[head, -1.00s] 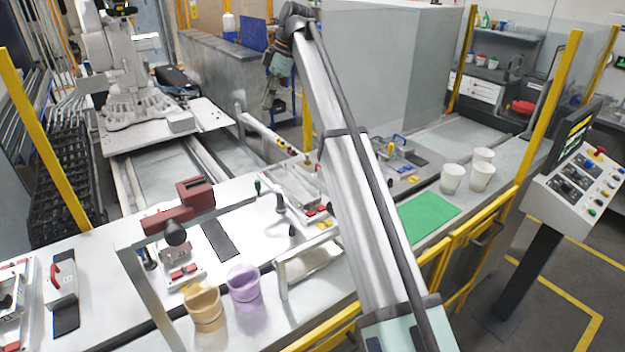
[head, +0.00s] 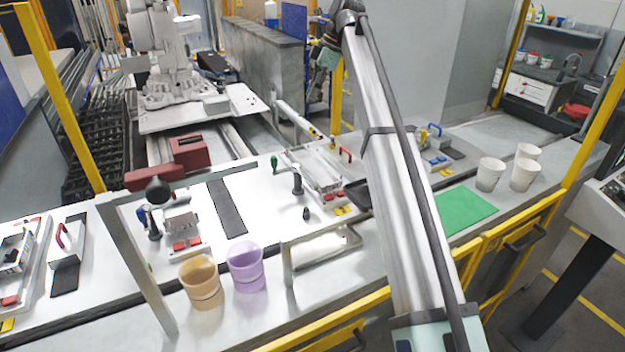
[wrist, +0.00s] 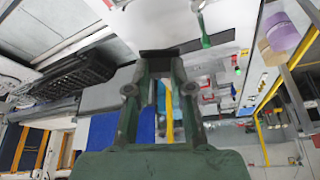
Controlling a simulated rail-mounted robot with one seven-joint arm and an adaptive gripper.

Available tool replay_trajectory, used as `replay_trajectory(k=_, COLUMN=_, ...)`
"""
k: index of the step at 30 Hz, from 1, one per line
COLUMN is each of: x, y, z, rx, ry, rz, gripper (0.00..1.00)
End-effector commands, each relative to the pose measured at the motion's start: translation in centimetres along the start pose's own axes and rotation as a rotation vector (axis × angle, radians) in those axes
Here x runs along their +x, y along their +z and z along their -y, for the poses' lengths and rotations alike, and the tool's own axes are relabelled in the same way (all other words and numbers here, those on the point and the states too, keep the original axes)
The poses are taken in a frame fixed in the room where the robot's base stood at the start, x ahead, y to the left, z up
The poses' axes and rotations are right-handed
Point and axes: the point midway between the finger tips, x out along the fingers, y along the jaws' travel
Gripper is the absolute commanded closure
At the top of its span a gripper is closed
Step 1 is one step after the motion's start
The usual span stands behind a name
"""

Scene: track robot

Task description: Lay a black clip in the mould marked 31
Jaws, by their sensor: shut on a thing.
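My gripper (wrist: 163,62) is shut on a small dark piece, which looks like the black clip (wrist: 157,54), in the wrist view. The clip lies across the fingertips, partly covered by the green fingers. Fixtures that may be moulds stand on the white bench: one at the middle (head: 318,172), one nearer left (head: 181,222), one at the far left (head: 15,258). I cannot read any number 31 on them.
A tan cup (head: 201,282) and a purple cup (head: 245,266) stand at the bench front. Several white cups stand right, near a green mat (head: 468,210). A grey frame (head: 140,270), a dark red vice (head: 190,153) and yellow rails (head: 500,245) are obstacles. Another robot stands behind.

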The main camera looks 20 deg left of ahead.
Motion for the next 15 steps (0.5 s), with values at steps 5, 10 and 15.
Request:
replay_trajectory(k=5, x=2.2, y=0.9, z=0.0, rx=0.0, ry=0.0, rz=0.0, gripper=0.92)
replay_trajectory(k=10, x=3.4, y=1.4, z=0.1, rx=0.001, ry=-0.002, rz=0.0, gripper=0.92)
replay_trajectory(k=15, x=6.3, y=2.6, z=0.3, rx=0.002, ry=-0.003, rz=0.0, gripper=0.92)
